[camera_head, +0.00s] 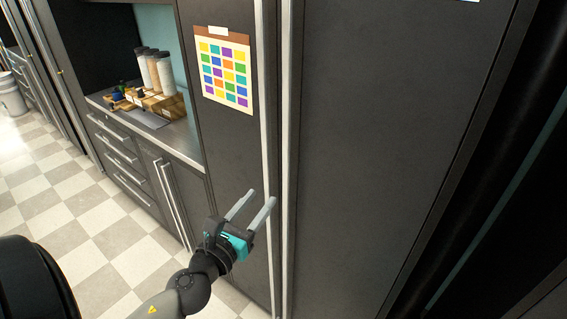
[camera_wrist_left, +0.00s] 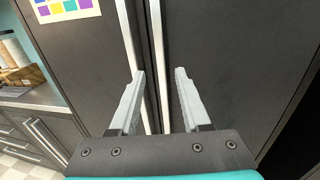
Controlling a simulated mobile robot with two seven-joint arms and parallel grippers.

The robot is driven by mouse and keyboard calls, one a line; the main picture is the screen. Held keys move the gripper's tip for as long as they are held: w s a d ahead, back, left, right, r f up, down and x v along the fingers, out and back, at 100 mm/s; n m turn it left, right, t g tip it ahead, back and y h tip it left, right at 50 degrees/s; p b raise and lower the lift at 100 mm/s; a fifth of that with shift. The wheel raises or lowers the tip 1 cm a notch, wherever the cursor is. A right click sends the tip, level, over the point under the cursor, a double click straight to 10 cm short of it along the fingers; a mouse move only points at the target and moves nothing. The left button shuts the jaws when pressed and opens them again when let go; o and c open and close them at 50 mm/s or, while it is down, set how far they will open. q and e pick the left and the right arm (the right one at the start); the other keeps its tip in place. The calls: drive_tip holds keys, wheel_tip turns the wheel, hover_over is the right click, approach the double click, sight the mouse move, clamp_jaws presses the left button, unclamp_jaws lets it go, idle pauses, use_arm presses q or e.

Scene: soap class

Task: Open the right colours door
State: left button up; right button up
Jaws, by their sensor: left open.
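A tall dark cabinet has two doors side by side. The left door (camera_head: 235,145) carries a colour chart (camera_head: 224,70) with rows of coloured squares. The right door (camera_head: 385,120) is plain, with a sliver of a sheet at its top edge. A long pale vertical handle runs along each door's inner edge: the left handle (camera_head: 266,130) and the right handle (camera_head: 289,130). Both doors look shut. My left gripper (camera_head: 262,197) is open and empty in front of the handles. In the left wrist view, the right handle (camera_wrist_left: 157,50) shows between the fingers. Contact is not visible.
A counter (camera_head: 185,140) with drawers and low cupboards lies to the left, holding a wooden rack (camera_head: 160,106) and pale cylinders (camera_head: 157,72). The checkered floor (camera_head: 80,215) is clear at the left. A dark gap borders the right door.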

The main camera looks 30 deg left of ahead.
sight(285, 168)
use_arm(q)
drive_tip(key=w, duration=0.4)
drive_tip(key=w+a+p, duration=0.1)
drive_tip(key=w, duration=0.3)
drive_tip(key=w+p, duration=0.1)
drive_tip(key=w, duration=0.3)
drive_tip(key=shift+w+a, duration=0.2)
drive_tip(key=shift+a, duration=0.1)
drive_tip(key=shift+w, duration=0.75)
drive_tip(key=shift+c, duration=0.4)
clamp_jaws()
